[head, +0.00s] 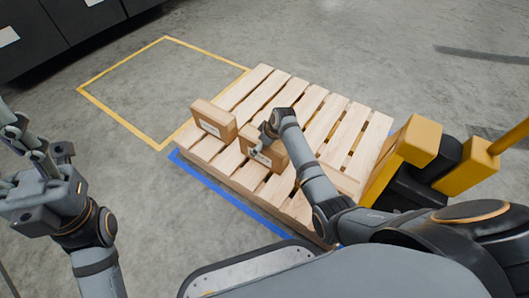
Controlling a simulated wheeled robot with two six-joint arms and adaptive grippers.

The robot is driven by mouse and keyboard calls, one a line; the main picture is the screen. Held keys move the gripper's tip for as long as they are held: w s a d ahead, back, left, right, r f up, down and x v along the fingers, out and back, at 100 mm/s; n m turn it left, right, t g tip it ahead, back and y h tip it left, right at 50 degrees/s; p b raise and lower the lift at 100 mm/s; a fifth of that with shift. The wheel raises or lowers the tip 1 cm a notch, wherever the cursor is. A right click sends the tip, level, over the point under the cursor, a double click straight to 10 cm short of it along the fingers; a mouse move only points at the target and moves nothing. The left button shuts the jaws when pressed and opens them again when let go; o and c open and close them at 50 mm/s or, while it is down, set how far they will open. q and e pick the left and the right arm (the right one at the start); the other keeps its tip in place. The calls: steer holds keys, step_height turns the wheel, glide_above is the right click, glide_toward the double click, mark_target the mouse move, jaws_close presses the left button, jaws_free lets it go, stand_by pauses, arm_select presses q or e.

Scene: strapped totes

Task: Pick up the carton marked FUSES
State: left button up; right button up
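Two brown cartons stand on a wooden pallet (341,128). The left carton (214,119) has a white label on its front, too small to read. The second carton (273,155) stands to its right, and its label is partly hidden and unreadable. I cannot tell which one is marked FUSES. My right gripper (257,152) is at the front and top of the second carton, partly covering it; I cannot tell whether its fingers touch or grip it. My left gripper (22,150) is at the left edge, away from the pallet, with its fingers apart and empty.
A yellow and black machine (418,142) stands at the pallet's right side. A yellow floor outline (110,112) marks empty floor at the back left. A blue line (222,191) runs along the pallet's front. Dark cabinets (60,30) stand at the top left.

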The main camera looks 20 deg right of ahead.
steer(key=shift+r, duration=0.1)
steer(key=c, duration=1.8)
steer(key=shift+r, duration=0.1)
steer(key=shift+c, duration=0.5)
